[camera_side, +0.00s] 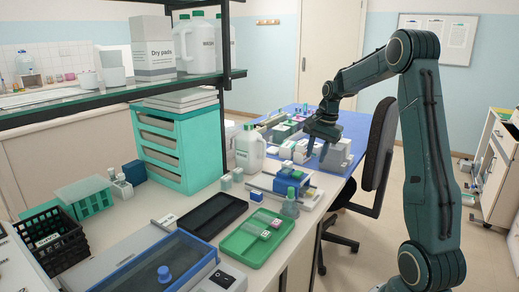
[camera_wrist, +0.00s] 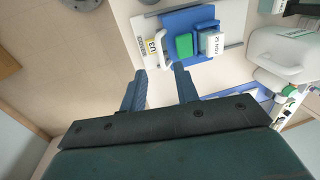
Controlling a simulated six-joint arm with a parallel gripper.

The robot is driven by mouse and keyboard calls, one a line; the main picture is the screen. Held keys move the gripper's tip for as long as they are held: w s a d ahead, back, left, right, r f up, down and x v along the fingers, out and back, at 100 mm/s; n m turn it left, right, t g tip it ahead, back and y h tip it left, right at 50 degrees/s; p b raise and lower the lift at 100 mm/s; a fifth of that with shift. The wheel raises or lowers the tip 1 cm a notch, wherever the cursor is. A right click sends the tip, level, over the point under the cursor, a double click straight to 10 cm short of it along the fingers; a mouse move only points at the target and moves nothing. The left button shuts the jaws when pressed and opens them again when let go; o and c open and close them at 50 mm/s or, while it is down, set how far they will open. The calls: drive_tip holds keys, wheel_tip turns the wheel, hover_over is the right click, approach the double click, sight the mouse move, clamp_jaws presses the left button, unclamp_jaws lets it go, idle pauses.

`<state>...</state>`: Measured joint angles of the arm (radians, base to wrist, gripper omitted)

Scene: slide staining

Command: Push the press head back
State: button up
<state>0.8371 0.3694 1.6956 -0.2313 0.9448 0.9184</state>
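A small press-like device with a blue body (camera_wrist: 182,22) on a pale base shows at the top of the wrist view. It carries a green block (camera_wrist: 184,45), a white block with a date label (camera_wrist: 210,42) and a white handle-like part with a yellow tag (camera_wrist: 157,44). I cannot tell for sure which part is the press head. The blue body also shows in the side view (camera_side: 291,183) on the bench. My gripper (camera_side: 317,154) is above and behind it there. In the wrist view my gripper (camera_wrist: 161,78) has its fingers apart, with nothing between them, short of the device.
A white jug (camera_side: 250,147) stands left of the device. A blue mat (camera_side: 345,130) with small items lies behind. A chair (camera_side: 378,145) stands to the right.

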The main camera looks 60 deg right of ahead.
sight(310, 175)
drive_tip(key=shift+w+f, duration=0.2)
drive_tip(key=shift+f, duration=0.9)
drive_tip(key=shift+w+f, duration=0.2)
drive_tip(key=shift+f, duration=0.85)
drive_tip(key=shift+w+f, duration=0.2)
drive_tip(key=shift+f, duration=0.9)
drive_tip(key=shift+c, duration=0.4)
clamp_jaws()
